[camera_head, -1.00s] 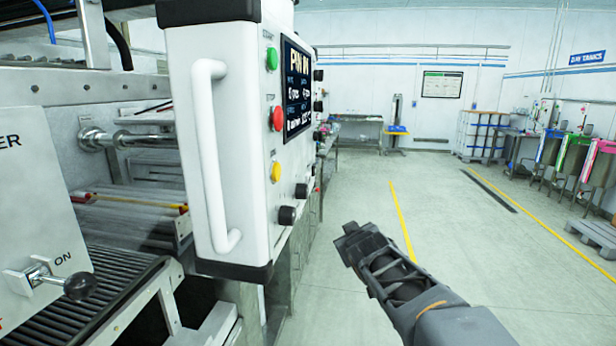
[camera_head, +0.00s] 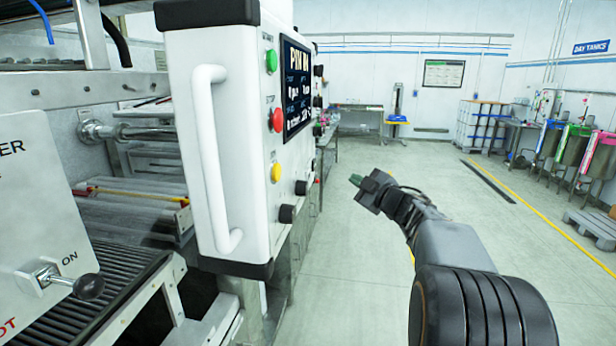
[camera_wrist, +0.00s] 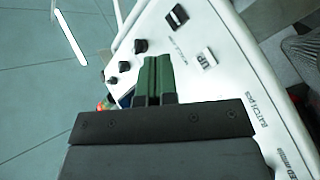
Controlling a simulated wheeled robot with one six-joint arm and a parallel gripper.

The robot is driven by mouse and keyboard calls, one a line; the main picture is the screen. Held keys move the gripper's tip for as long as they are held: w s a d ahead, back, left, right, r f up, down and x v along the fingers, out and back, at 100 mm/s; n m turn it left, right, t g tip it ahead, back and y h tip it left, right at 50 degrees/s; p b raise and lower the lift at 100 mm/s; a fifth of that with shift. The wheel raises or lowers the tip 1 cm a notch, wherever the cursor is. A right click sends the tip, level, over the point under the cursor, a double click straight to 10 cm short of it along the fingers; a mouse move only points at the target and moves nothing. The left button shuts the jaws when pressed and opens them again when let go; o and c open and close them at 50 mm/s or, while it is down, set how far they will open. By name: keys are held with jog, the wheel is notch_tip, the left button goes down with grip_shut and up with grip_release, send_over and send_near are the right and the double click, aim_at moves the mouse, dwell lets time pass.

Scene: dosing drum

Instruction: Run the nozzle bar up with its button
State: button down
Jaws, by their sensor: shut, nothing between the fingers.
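The white control panel (camera_head: 243,140) stands left of centre in the head view, its button face turned right. It has a green button (camera_head: 271,60), a red button (camera_head: 277,120), a yellow button (camera_head: 275,172) and black knobs. In the wrist view the panel face (camera_wrist: 240,85) shows tilted, with a black square button (camera_wrist: 176,15) and a white square button (camera_wrist: 207,58). Their labels are too small to read surely. My gripper (camera_head: 358,180) is shut and empty, right of the panel; its green fingers (camera_wrist: 158,75) appear before the panel face. I cannot pick out the nozzle bar.
A white handle (camera_head: 210,160) runs down the panel's near side. A roller conveyor (camera_head: 95,295) and a lever knob (camera_head: 89,287) lie at lower left.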

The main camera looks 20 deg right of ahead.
jog(key=shift+a, duration=0.1)
jog(key=w+a+b, duration=0.1)
jog(key=w+a, duration=0.3)
jog(key=a, duration=0.3)
jog(key=shift+w+a+b, duration=0.15)
jog(key=shift+a+b, duration=0.1)
jog(key=shift+b, duration=0.15)
jog(key=shift+w+a, duration=0.35)
jog(key=shift+a, duration=0.4)
dwell(3.0)
jog(key=shift+s+d, duration=0.1)
jog(key=shift+d, duration=0.05)
jog(key=shift+s+d, duration=0.3)
jog(key=shift+d, duration=0.25)
jog(key=shift+s+d+p, duration=0.3)
jog(key=shift+s+d, duration=0.1)
jog(key=shift+d, duration=0.35)
jog(key=shift+s+d+p, duration=0.3)
jog(key=shift+s+d, duration=0.15)
jog(key=shift+d, duration=0.25)
jog(key=shift+s+d+p, duration=0.3)
jog(key=shift+s+d, duration=0.1)
jog(key=shift+d, duration=0.35)
